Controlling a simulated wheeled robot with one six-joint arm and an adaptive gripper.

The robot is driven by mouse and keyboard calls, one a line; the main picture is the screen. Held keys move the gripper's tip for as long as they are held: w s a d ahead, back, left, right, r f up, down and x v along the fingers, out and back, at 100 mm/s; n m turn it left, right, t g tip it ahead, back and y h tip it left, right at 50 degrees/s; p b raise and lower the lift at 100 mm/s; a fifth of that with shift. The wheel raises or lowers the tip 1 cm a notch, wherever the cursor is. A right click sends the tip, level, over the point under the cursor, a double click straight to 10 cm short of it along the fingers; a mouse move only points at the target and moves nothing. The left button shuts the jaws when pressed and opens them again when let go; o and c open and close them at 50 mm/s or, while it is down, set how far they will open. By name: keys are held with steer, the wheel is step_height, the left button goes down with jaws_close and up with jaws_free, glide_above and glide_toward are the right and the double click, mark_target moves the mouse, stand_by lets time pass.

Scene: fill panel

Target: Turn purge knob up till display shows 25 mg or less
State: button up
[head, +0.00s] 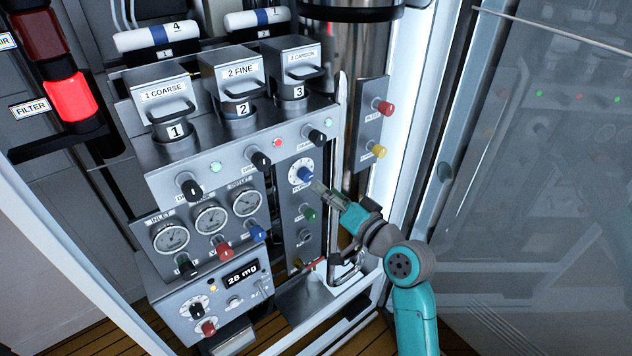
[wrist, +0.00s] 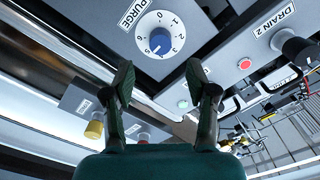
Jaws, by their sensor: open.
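The purge knob (wrist: 158,38) is blue, on a round white dial numbered around its edge, under a PURGE label in the wrist view. In the head view the blue knob (head: 305,174) sits on the panel's right-hand column. The display (head: 242,273) on the lower left box reads 28 mg. My gripper (wrist: 160,76) is open and empty. Its two fingertips are spread on either side below the knob in the wrist view, apart from it. In the head view my gripper (head: 318,187) is just right of the knob, close to it.
A green knob (head: 308,212) sits below the purge knob and a black knob (head: 316,136) above it. Red (head: 383,106) and yellow (head: 379,151) knobs stand on a side plate to the right. A glass door (head: 540,190) is at the far right.

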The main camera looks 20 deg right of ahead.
steer(key=v, duration=0.4)
steer(key=shift+s+d, duration=0.15)
steer(key=shift+s, duration=0.25)
steer(key=s+a+f+g+h, duration=0.15)
steer(key=s+f+h, duration=0.35)
steer(key=s+f, duration=1.25)
steer(key=s+a+r+n, duration=0.2)
steer(key=s+n, duration=0.3)
steer(key=s, duration=2)
steer(key=shift+a+r+g+h, duration=0.2)
steer(key=shift+g+h, duration=0.1)
steer(key=shift+g, duration=0.15)
steer(key=shift+w+a, duration=0.1)
stand_by(0.7)
